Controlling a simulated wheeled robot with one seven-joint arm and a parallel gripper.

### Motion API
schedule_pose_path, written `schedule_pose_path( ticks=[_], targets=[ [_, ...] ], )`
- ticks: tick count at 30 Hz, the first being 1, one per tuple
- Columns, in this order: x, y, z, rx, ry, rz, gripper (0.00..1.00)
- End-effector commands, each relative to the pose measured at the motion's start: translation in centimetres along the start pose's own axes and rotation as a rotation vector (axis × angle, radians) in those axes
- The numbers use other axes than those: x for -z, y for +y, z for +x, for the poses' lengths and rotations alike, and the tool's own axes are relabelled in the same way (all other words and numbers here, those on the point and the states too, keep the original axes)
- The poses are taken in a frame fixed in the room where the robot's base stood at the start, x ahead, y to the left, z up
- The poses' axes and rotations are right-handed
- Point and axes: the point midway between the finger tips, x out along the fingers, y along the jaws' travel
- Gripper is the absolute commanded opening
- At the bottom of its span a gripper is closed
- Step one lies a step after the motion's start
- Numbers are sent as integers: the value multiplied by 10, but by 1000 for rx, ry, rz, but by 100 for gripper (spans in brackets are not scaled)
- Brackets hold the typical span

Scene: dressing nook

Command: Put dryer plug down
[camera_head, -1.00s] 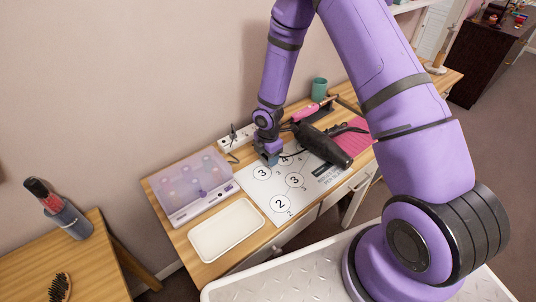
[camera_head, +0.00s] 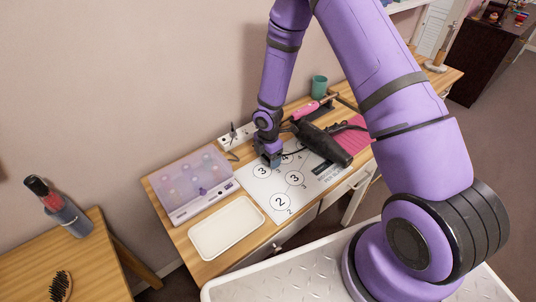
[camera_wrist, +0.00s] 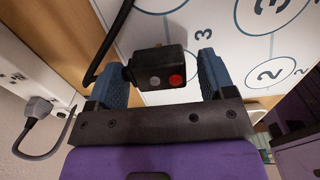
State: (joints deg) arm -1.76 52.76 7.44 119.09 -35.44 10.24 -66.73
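The dryer plug (camera_wrist: 150,72) is a black block with a red button and a grey one, seen in the wrist view between my fingers. Its black cord (camera_wrist: 108,45) runs up and left. My gripper (camera_wrist: 168,82) is open around it: a gap shows between the plug and the right finger, while the plug's left side is close to or touching the left finger. In the head view my gripper (camera_head: 271,161) is low over the numbered white mat (camera_head: 268,200) and hides the plug. I cannot tell whether the plug touches the surface. The black hair dryer (camera_head: 324,144) lies on the mat's right part.
A power strip (camera_head: 236,134) lies along the wall, with a grey plug (camera_wrist: 38,108) in it. A clear-lidded case (camera_head: 190,184) and a white tray (camera_head: 226,228) are left of the mat. A pink tool (camera_head: 306,111), green cup (camera_head: 319,84) and pink mat (camera_head: 352,139) are behind and right.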

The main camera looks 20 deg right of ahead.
Motion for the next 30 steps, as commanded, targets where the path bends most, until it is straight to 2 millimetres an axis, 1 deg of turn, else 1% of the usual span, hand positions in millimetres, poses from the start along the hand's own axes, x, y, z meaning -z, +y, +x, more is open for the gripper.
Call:
schedule_pose_path(
  ticks=[5,8,11,14,18,24,27,30],
  targets=[
    [0,0,-1,0,0,0,76],
    [0,0,-7,-1,0,1,76],
    [0,0,-20,-2,0,1,76],
    [-1,1,-38,-3,0,2,76],
    [-1,1,-67,-4,0,2,76],
    [-1,0,-104,-2,-1,3,76],
    [-1,0,-117,-2,0,1,76],
    [0,0,-126,-2,0,1,76]
  ],
)
